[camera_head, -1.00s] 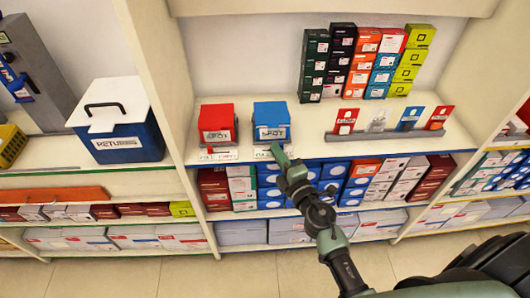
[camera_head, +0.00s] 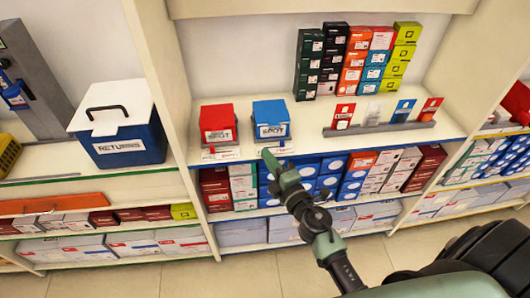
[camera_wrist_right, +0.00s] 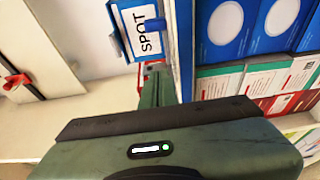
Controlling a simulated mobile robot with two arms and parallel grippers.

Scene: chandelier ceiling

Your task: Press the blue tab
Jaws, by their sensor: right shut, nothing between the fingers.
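A blue box (camera_head: 271,119) labelled SPOT stands on the shelf, and it also shows in the right wrist view (camera_wrist_right: 118,38). A small blue tab (camera_head: 282,143) sits low at its front, near the shelf edge; in the right wrist view the blue tab (camera_wrist_right: 155,25) juts out beside the SPOT label. My right gripper (camera_head: 267,153) is shut and empty. Its tip is at the shelf's front edge, just left of the blue tab and apparently apart from it. In the right wrist view the fingers (camera_wrist_right: 157,88) lie below the tab. My left gripper is out of view.
A red box (camera_head: 218,123) with a red tab (camera_head: 212,150) stands left of the blue box. A rack of coloured cards (camera_head: 380,128) and stacked boxes (camera_head: 355,60) are to the right. A blue-and-white returns bin (camera_head: 122,133) is at the left.

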